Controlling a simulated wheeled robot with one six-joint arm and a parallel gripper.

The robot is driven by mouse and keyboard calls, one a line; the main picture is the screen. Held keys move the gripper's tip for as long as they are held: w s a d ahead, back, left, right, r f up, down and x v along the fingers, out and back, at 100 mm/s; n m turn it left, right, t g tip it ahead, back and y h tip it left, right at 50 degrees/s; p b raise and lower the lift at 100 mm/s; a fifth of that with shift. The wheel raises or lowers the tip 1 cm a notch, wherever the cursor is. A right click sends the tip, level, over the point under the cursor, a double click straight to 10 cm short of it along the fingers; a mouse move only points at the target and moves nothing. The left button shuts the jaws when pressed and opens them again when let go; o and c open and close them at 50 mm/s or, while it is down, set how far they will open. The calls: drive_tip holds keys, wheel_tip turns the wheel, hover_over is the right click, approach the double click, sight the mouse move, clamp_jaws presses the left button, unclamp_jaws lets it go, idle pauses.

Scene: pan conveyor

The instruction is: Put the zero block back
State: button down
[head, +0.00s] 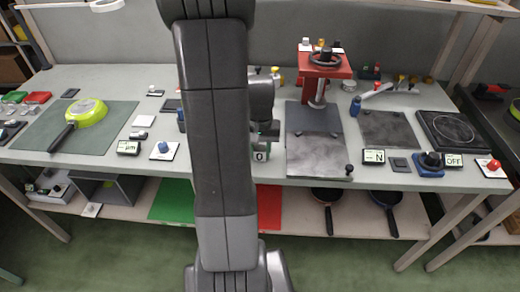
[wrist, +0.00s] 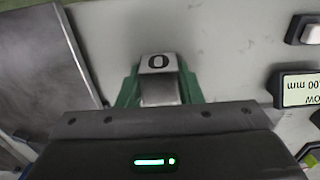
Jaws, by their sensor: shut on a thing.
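The zero block (wrist: 158,64) is a small pale metal block with a black 0 on its end face. In the wrist view it sits between the green fingers of my gripper (wrist: 158,88), which is shut on it. In the head view the 0 face of the block (head: 261,153) shows just right of my arm, near the front edge of the bench, below my gripper (head: 266,132). My arm hides the bench left of it. I cannot tell whether the block touches the bench top.
A grey surface plate (head: 320,158) lies just right of the block, with a red press (head: 325,68) behind it. To the left stand a small display (head: 128,148) and a blue knob on a white plate (head: 163,148). A green pan (head: 90,112) lies on a mat at far left.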

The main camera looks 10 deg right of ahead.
sight(260, 148)
drive_tip(key=shift+f, duration=0.15)
drive_tip(key=c, duration=1)
unclamp_jaws()
wheel_tip(260, 148, up, 12)
drive_tip(key=shift+r+p, duration=0.2)
drive_tip(key=shift+p, duration=0.3)
drive_tip(key=shift+f, duration=0.1)
